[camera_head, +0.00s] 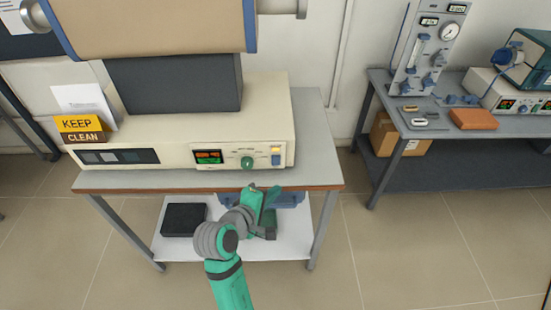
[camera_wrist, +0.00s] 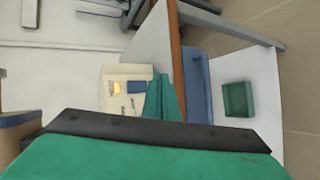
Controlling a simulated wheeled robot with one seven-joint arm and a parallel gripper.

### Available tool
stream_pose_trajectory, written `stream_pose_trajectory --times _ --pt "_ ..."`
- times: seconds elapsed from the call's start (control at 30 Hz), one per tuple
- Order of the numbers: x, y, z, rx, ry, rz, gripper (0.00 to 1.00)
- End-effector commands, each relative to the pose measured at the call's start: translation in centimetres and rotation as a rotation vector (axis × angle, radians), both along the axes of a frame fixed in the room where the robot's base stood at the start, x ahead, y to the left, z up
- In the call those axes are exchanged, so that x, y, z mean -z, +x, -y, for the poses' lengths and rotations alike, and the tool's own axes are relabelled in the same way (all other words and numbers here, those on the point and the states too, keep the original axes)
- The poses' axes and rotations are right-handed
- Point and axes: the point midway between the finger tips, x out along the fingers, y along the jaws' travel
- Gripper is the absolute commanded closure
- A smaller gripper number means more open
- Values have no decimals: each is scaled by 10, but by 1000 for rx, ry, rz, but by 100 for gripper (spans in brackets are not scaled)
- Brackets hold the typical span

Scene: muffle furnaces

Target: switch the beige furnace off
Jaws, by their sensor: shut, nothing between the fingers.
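The beige furnace has a tan, blue-edged chamber (camera_head: 155,25) above a cream base (camera_head: 265,105). Its front panel shows a red-lit display (camera_head: 208,157), a green knob (camera_head: 247,162), a lit yellow lamp (camera_head: 276,149) and a blue switch (camera_head: 276,160). In the wrist view the lamp (camera_wrist: 116,87) and blue switch (camera_wrist: 137,87) show turned sideways, close to the fingers. My gripper (camera_head: 261,190) is shut and empty, in front of the table edge, just below the panel's right part. It appears apart from the switch. The fingers (camera_wrist: 162,97) also show in the wrist view.
The furnace stands on a grey table (camera_head: 312,160) with a brown front edge; a black box (camera_head: 184,219) lies on its lower shelf. A yellow "KEEP CLEAN" sign (camera_head: 82,126) stands at left. Another table at right holds a teal furnace (camera_head: 530,65). Floor between the tables is clear.

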Motion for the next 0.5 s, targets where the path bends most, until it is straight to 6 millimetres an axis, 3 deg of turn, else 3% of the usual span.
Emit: stream_pose_trajectory --times 0.5 --pt "-8 62 0 1 1 2 100"
